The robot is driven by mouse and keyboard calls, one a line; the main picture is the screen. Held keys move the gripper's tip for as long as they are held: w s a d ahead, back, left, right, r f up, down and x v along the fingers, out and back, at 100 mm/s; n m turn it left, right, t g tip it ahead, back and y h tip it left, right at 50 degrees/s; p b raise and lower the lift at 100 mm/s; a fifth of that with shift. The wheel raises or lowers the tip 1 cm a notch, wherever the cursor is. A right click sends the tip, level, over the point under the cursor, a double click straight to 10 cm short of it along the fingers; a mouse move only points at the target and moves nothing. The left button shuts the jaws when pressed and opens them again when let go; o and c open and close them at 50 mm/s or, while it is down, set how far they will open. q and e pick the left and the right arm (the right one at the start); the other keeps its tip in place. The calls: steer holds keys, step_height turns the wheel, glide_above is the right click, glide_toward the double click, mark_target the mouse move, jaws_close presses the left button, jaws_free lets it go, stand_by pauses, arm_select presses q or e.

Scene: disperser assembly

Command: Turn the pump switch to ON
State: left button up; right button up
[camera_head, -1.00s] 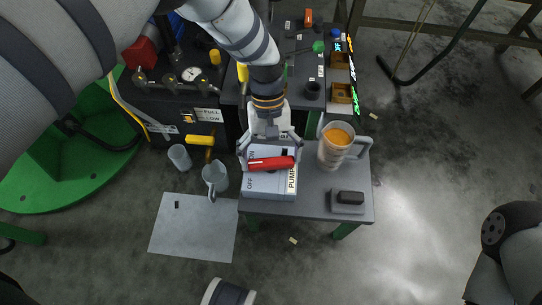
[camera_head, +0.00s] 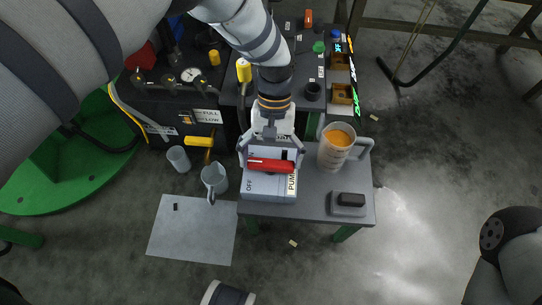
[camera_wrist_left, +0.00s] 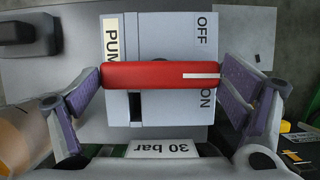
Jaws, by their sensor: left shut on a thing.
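The pump switch is a grey-white box (camera_head: 268,188) on the small table, labelled PUMP, with OFF and ON on its left side. Its red handle (camera_head: 270,166) lies crosswise on top. My left gripper (camera_head: 270,163) reaches down from above and is shut on the red handle, one finger at each end. In the left wrist view, the handle (camera_wrist_left: 150,75) has a white mark at one end, between OFF and ON and nearer ON. A finger partly covers the ON label in the head view. My right gripper is not in view.
A jug of orange liquid (camera_head: 336,148) stands right of the switch box, close to my left gripper. A small dark block on a grey base (camera_head: 349,203) sits at the table's front right. Two clear cups, one a mug (camera_head: 215,180), stand left of the table.

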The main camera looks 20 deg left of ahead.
arm_select(q)
steer(key=o, duration=0.9)
steer(key=shift+c, duration=0.2)
steer(key=v, duration=1.2)
steer(key=shift+w, duration=0.15)
